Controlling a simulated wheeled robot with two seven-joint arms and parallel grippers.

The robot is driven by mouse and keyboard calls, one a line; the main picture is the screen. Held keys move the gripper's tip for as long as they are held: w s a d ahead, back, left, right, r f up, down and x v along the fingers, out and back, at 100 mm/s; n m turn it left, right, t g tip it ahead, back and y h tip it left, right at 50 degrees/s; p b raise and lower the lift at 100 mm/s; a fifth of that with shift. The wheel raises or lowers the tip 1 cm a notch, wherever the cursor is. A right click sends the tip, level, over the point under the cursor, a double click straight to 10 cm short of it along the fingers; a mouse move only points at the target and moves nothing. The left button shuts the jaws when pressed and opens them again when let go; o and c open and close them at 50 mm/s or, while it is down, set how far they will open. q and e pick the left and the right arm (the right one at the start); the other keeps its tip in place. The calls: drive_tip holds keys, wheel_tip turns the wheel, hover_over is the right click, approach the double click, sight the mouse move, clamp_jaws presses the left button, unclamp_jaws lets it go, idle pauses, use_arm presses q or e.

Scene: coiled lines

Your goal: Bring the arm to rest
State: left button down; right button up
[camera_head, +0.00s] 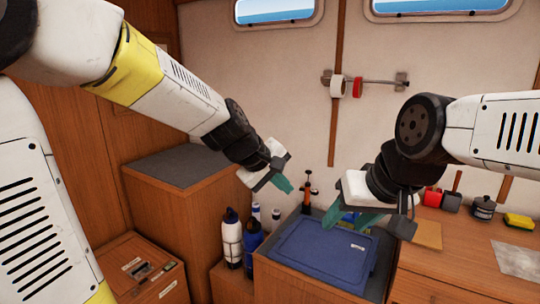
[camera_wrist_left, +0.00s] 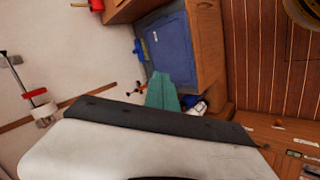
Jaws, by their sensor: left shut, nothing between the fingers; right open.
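My left arm comes in from the upper left in the head view. Its gripper (camera_head: 284,185) hangs in the air over the bottles and left of the blue lid. Its green fingers are shut with nothing between them. They also show together in the left wrist view (camera_wrist_left: 162,92). My right gripper (camera_head: 350,221) is at the right, above the blue lid (camera_head: 318,256). Its green fingers are apart and it holds nothing. I cannot tell whether its fingers touch the lid.
A white bottle (camera_head: 232,238) and a blue bottle (camera_head: 253,243) stand left of the lid. A grey-topped wooden cabinet (camera_head: 180,163) stands at the left. A wooden counter (camera_head: 460,262) at the right holds a yellow sponge (camera_head: 519,221). A wall rail (camera_head: 378,82) carries tape rolls.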

use_arm(q)
drive_tip(key=s+a+r+m+y, duration=0.1)
drive_tip(key=s+a+m+y, duration=0.2)
drive_tip(key=s+a, duration=1.3)
drive_tip(key=a+m, duration=0.1)
drive_tip(key=m, duration=0.2)
drive_tip(key=shift+s+a+r+y, duration=0.25)
drive_tip(key=shift+a+y, duration=0.1)
drive_tip(key=shift+y, duration=0.05)
